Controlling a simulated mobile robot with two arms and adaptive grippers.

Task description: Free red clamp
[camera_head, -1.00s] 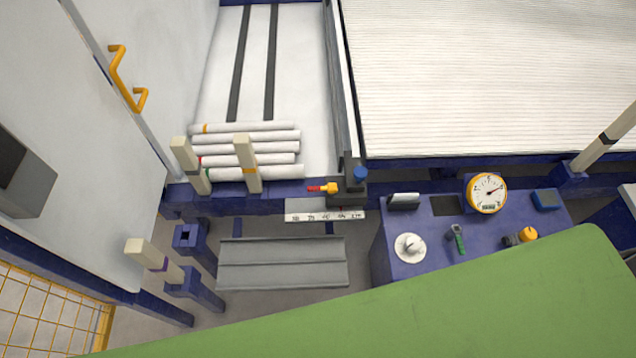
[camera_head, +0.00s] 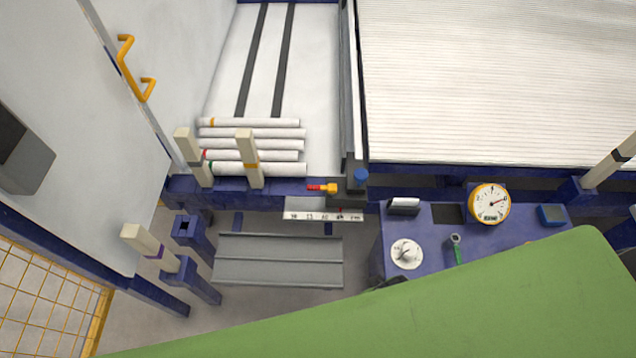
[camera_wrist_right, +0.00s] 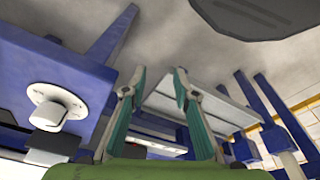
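A small red-handled clamp (camera_head: 318,187) with a yellow-orange body sits at the front rail of the pipe rack, just left of a dark block with a blue knob. The red part points left. My right gripper (camera_wrist_right: 159,72) shows in the right wrist view with its two teal-padded fingers apart and nothing between them. It is beside the blue console, apart from the clamp. In the head view a large green shape, likely my arm, covers the lower right, and only a small dark part peeks out at its edge. My left gripper is not in view.
Several white pipes (camera_head: 252,145) lie behind two cream posts. A blue console (camera_head: 425,225) carries a white dial (camera_head: 406,254), a gauge (camera_head: 489,203) and a green-handled lever (camera_head: 456,249). A grey tray (camera_head: 278,261) lies below the rail. The dial also shows in the wrist view (camera_wrist_right: 50,112).

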